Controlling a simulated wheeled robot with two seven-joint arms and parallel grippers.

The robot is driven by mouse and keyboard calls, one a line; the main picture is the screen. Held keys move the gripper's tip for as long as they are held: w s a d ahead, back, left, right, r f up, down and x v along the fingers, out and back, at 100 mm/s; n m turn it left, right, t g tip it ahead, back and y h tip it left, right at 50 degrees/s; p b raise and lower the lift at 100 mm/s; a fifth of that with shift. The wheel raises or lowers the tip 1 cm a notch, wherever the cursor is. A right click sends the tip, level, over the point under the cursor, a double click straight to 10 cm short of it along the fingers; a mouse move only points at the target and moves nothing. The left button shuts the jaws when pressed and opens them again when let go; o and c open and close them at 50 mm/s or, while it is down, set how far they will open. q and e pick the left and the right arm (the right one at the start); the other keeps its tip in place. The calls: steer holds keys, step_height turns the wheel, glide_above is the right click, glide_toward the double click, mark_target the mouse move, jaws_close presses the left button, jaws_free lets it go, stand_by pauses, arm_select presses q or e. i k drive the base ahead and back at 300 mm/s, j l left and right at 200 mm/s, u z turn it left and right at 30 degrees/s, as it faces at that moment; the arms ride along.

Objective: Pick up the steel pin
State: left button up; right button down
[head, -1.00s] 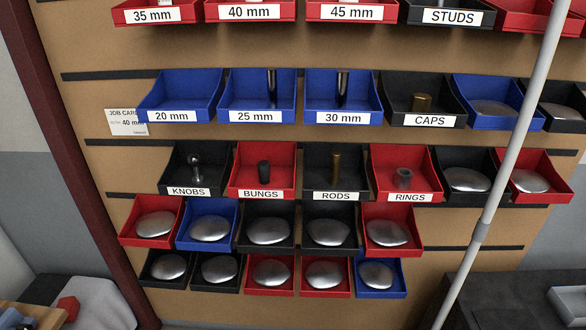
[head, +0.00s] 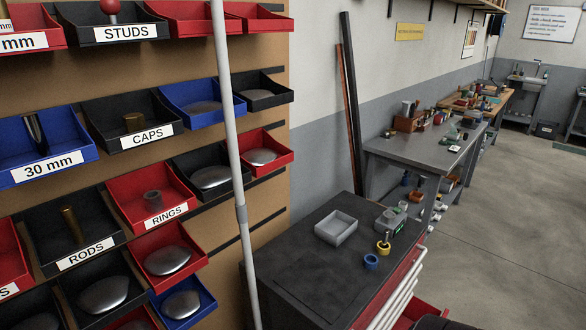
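The bins labelled with other sizes are outside the view or cut off, apart from a red bin (head: 28,42) at the upper left whose label ends in mm. Neither of my grippers shows in the view.
Black CAPS (head: 152,127), red RINGS (head: 173,210) and black RODS (head: 103,250) bins hang on the board. A grey pole (head: 232,150) crosses in front. A black-topped cabinet (head: 295,270) carries a grey tray (head: 336,228) and a blue ring (head: 371,262). Open floor lies right.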

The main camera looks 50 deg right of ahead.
mark_target(383, 243)
steer(key=z, duration=1.5)
steer(key=i+l+z, duration=0.6)
steer(key=i+j+u, duration=0.35)
steer(key=j, duration=0.15)
steer(key=i+j+u, duration=0.35)
steer(key=k+j, duration=0.05)
steer(key=j, duration=0.05)
